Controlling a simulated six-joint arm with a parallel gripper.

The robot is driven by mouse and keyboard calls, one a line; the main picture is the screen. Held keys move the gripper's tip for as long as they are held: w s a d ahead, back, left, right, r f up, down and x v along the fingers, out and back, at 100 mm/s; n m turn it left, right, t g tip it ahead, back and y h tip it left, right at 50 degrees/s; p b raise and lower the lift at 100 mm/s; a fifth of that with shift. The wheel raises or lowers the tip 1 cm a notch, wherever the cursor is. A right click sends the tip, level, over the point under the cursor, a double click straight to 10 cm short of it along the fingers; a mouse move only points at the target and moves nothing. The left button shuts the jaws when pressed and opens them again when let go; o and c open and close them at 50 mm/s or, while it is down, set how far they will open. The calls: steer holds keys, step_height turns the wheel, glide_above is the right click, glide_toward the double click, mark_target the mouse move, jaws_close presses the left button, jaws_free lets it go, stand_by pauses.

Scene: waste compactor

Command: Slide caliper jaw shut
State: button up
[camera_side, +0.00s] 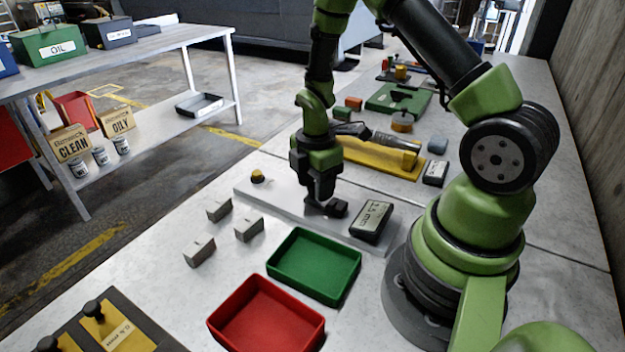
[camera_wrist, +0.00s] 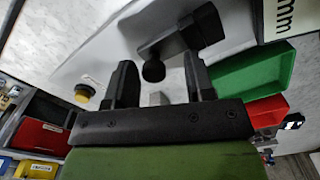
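The caliper is a long pale grey plate (camera_side: 280,207) on the bench, with a digital readout in mm (camera_side: 372,221) at its right end and a yellow button (camera_side: 257,176) at its left. A dark jaw piece (camera_side: 336,207) stands on the plate just left of the readout; the wrist view shows it with a round black knob (camera_wrist: 153,71). My gripper (camera_side: 318,203) points down over the plate beside the jaw. In the wrist view my gripper (camera_wrist: 160,72) is open, its two fingers on either side of the knob with gaps. I cannot tell whether either finger touches the jaw.
A green tray (camera_side: 315,263) and a red tray (camera_side: 265,318) stand in front of the plate. Several grey blocks (camera_side: 249,228) lie to the left. A yellow fixture (camera_side: 375,158) and a green plate (camera_side: 398,98) lie behind. My arm's base is at the right.

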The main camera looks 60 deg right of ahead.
steer(key=shift+w, duration=0.1)
steer(key=shift+r, duration=0.2)
step_height(320, 180, up, 10)
steer(key=shift+f, duration=0.2)
stand_by(1.1)
steer(key=s+a+r+m+t+y, duration=0.1)
steer(key=s+a+r+m+t, duration=0.2)
steer(key=s+a+r+m, duration=0.2)
steer(key=s+a+r+m+t+y, duration=0.1)
steer(key=s+a+r+m+t, duration=0.3)
steer(key=s+r+m, duration=0.3)
step_height(320, 180, up, 5)
steer(key=a+m, duration=0.1)
steer(key=m, duration=0.4)
steer(key=shift+s+a, duration=0.25)
steer(key=shift+a, duration=0.15)
